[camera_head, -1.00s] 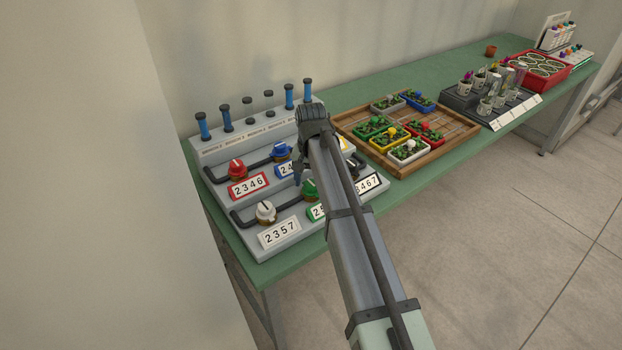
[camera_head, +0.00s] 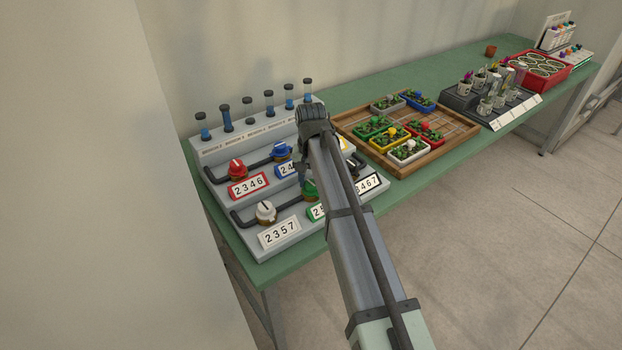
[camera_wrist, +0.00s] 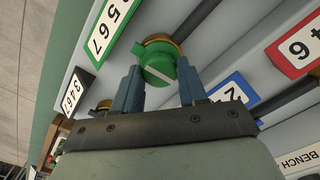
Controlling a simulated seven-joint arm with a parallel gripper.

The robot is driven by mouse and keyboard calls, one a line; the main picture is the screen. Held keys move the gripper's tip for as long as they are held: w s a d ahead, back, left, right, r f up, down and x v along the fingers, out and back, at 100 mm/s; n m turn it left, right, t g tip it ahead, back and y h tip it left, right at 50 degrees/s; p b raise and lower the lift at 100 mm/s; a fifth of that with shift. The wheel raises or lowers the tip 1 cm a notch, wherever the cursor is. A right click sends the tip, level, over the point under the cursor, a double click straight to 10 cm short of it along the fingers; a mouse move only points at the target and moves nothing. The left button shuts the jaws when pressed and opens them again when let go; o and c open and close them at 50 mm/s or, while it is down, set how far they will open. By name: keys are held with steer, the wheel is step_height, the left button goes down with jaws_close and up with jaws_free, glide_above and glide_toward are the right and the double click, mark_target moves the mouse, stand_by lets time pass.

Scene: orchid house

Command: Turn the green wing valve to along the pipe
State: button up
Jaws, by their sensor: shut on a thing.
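The green wing valve (camera_wrist: 158,62) is near the top middle of the wrist view, with a white line across its round face. The line slants down to the right, roughly across the black pipe (camera_wrist: 199,17) that leads up and right from it. My gripper (camera_wrist: 160,76) is shut on the valve, one finger at each side. In the head view the valve (camera_head: 311,189) shows only partly, behind my gripper (camera_head: 305,178) and arm. Its number plate (camera_head: 317,211) is partly covered.
Red (camera_head: 237,170), blue (camera_head: 281,151) and white (camera_head: 265,211) valves stand close by on the stepped grey panel (camera_head: 285,236). Gauge tubes (camera_head: 226,119) line its back. A wooden tray (camera_head: 455,149) of seedling boxes is to the right.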

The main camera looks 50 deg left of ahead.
mark_target(311, 183)
steer(key=n, duration=0.8)
steer(key=shift+n, duration=0.3)
steer(key=n, duration=0.4)
steer(key=shift+n, duration=2.1)
steer(key=o, duration=1.1)
steer(key=shift+c, duration=0.2)
step_height(311, 183, up, 14)
